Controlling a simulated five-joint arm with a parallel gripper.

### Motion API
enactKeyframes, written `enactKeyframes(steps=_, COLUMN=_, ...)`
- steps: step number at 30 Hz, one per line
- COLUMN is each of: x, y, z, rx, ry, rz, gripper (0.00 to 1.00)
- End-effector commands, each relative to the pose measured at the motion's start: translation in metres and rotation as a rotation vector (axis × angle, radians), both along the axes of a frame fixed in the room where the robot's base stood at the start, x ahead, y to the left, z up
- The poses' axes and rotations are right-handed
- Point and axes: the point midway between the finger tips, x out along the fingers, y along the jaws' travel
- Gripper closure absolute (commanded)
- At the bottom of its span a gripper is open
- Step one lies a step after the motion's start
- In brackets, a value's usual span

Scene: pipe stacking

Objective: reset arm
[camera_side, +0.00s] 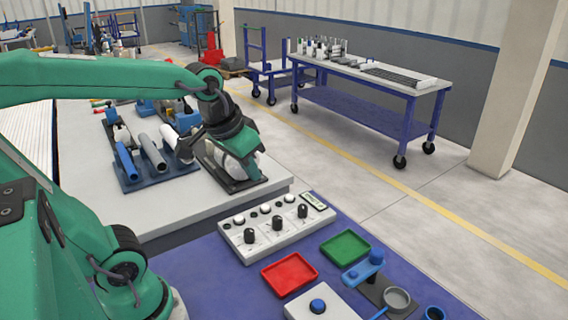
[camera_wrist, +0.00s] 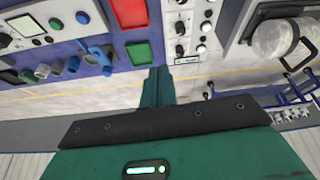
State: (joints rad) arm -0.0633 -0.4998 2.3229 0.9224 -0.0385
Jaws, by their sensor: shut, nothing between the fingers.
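My gripper (camera_side: 247,146) is on the end of the arm in the side view, over the white table's right end. In the wrist view its narrow green fingers (camera_wrist: 158,76) are together with nothing between them. A blue pipe (camera_side: 127,160) and a grey pipe (camera_side: 152,153) lie side by side, tilted, in a dark blue rack (camera_side: 157,182) left of the gripper. Large white cylinders (camera_side: 238,166) lie in a black tray (camera_side: 243,186) just below and behind the gripper, partly hidden by it. They also show at the wrist view's upper right (camera_wrist: 275,38).
A wheeled blue workbench (camera_side: 370,75) stands behind. Open floor lies to the right.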

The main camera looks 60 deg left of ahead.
Motion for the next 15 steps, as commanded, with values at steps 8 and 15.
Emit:
enactKeyframes(steps=8, x=-0.039, y=-0.014, z=-0.006, rx=0.014, ry=-0.073, rz=-0.073, gripper=1.0)
enactKeyframes(steps=15, x=-0.052, y=-0.018, z=-0.011, rx=0.02, ry=-0.095, rz=-0.098, gripper=1.0)
